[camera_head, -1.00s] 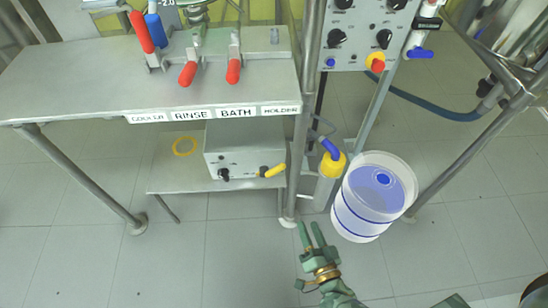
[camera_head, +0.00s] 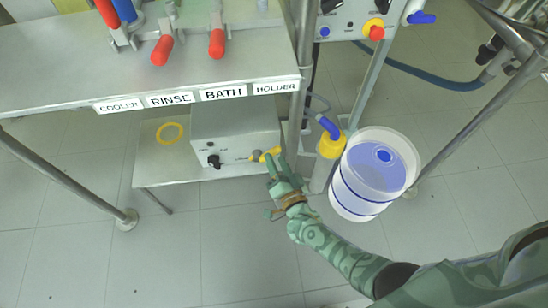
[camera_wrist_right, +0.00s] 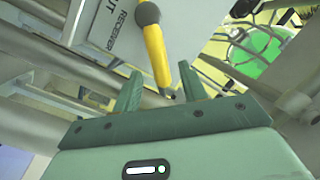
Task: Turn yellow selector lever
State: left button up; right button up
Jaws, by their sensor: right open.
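The yellow selector lever (camera_head: 268,154) sticks out from the front of a grey box (camera_head: 235,139) on the low shelf. In the right wrist view the lever (camera_wrist_right: 155,55) hangs from a dark round knob, its tip reaching down between my fingers. My right gripper (camera_head: 275,163) is open at the lever, partly covering it in the head view. In the wrist view its two green fingers (camera_wrist_right: 160,88) stand apart on either side of the lever; I cannot tell whether either touches it. My left gripper is not in view.
A black knob (camera_head: 214,161) is left of the lever on the box. A yellow ring (camera_head: 170,133) lies on the low shelf (camera_head: 155,173). The labelled upper shelf (camera_head: 60,75) overhangs. A white bucket (camera_head: 350,187) and a yellow-topped cylinder (camera_head: 331,145) stand to the right.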

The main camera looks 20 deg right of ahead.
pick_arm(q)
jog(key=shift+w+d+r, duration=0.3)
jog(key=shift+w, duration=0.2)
pick_arm(e)
jog(key=shift+w, duration=0.85)
